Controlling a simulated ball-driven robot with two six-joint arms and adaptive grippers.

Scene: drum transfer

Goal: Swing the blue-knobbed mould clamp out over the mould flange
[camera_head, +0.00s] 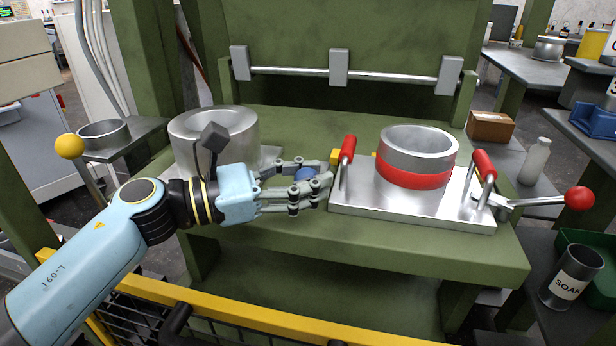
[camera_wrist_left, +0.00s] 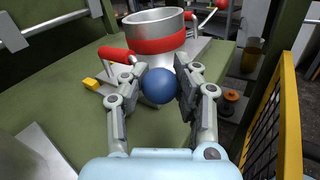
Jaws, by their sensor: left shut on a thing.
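The clamp's blue knob (camera_head: 305,174) sits between the fingers of my left gripper (camera_head: 326,182), which is shut on it. The wrist view shows the blue knob (camera_wrist_left: 158,86) between both fingers of the left gripper (camera_wrist_left: 158,82). The rest of the clamp is mostly hidden by the fingers and knob. A metal ring with a red band (camera_head: 413,178) stands on a silver plate (camera_head: 400,212), just right of the fingertips. The ring also shows beyond the knob in the wrist view (camera_wrist_left: 160,20). I cannot tell which part is the mould flange. My right gripper is not in view.
Red handles (camera_head: 347,149) (camera_head: 484,165) rise from the plate's two ends. A thick metal cylinder (camera_head: 212,133) stands behind my left wrist. A yellow block (camera_wrist_left: 91,84) lies left of the fingers. A yellow rail (camera_head: 260,318) runs along the front. A red-balled lever (camera_head: 578,198) is at right.

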